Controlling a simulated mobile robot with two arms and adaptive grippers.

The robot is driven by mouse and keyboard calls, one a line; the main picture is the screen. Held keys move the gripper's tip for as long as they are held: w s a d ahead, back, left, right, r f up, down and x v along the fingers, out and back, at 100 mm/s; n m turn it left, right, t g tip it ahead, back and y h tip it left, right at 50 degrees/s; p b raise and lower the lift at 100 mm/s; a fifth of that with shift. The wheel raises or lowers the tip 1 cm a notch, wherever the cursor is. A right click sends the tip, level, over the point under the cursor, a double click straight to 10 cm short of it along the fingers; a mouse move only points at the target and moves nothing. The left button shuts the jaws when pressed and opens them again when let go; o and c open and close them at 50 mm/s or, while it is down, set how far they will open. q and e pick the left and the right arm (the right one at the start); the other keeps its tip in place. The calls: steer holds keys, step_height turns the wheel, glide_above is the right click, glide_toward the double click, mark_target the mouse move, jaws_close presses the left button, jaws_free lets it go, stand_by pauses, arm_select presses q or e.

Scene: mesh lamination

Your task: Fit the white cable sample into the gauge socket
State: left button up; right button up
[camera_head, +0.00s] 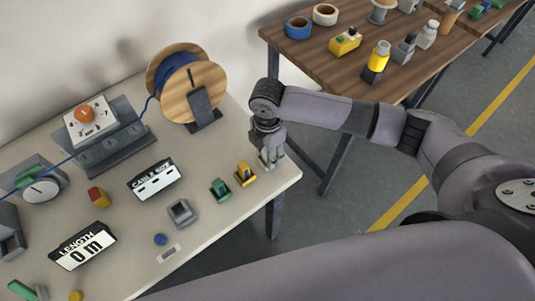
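My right gripper (268,159) points down at the right end of the pale table, beside a yellow block (245,174). Its fingers are small in view, and I cannot tell whether they are open or shut. Something pale shows at the fingertips, but I cannot tell if it is the white cable sample or part of the gripper. No white sample is clearly visible elsewhere. A grey block with a recess (182,212), possibly the gauge socket, sits in front of a display sign with "CABLE" lettering (153,179). My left gripper is out of view.
A green block (220,189), blue round piece (160,239) and red-yellow piece (98,197) lie nearby. A "LENGTH" display (82,246), wooden cable spool (188,88) and orange-button box (89,120) stand on the pale table (128,222). A wooden table (310,62) holds tapes and bottles.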

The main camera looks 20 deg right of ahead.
steer(key=shift+c, duration=0.4)
jaws_close()
steer(key=shift+r, duration=0.1)
step_height(320, 180, up, 20)
steer(key=b, duration=0.2)
stand_by(0.5)
